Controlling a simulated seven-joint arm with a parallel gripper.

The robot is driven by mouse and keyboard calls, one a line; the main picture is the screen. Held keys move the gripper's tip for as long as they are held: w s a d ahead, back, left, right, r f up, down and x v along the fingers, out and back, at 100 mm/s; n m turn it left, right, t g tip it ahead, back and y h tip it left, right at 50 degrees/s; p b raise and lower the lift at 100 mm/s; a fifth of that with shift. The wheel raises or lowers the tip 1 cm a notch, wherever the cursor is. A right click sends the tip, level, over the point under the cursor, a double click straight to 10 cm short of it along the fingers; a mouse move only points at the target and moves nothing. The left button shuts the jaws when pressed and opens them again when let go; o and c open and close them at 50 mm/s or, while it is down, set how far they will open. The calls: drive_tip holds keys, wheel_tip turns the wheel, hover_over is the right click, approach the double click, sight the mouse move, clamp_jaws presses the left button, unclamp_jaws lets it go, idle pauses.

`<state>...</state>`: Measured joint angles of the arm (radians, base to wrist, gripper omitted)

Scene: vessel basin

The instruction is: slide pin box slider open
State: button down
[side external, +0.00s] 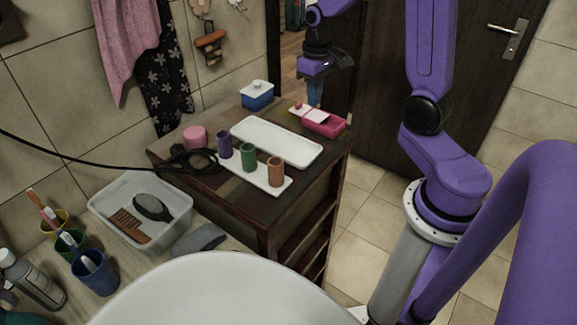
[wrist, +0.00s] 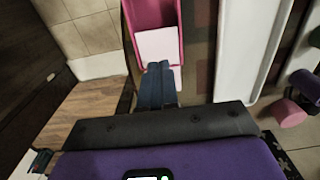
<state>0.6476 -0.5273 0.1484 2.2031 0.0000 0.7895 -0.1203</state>
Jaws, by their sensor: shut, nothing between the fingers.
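The pin box (side external: 325,125) is a bright pink box at the far right corner of the cabinet top. It also shows at the top of the wrist view (wrist: 172,22). Its pale pink slider (side external: 315,116) covers part of it, and the pink interior shows beside the slider in both views. In the wrist view the slider (wrist: 158,46) lies directly in front of my fingertips. My gripper (side external: 315,103) is shut and empty, pointing down at the slider. Its fingers (wrist: 159,68) overlap the slider's near edge in the wrist view; I cannot tell whether they touch it.
A long white tray (side external: 277,141) lies beside the box. A blue lidded box (side external: 257,94) stands at the back. Purple, green and orange cups (side external: 248,158) and a pink round thing (side external: 194,137) stand farther left and forward. The cabinet's right edge is close to the pin box.

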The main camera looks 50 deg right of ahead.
drive_tip(key=shift+r, duration=2)
drive_tip(key=s+a+n, duration=0.6)
drive_tip(key=s+a, duration=0.2)
drive_tip(key=s, duration=0.3)
drive_tip(key=s+a+n, duration=0.6)
drive_tip(key=s+a, duration=0.2)
drive_tip(key=s, duration=0.3)
drive_tip(key=shift+a+f+n, duration=0.2)
drive_tip(key=shift+a+n, duration=0.1)
drive_tip(key=shift+a, duration=0.05)
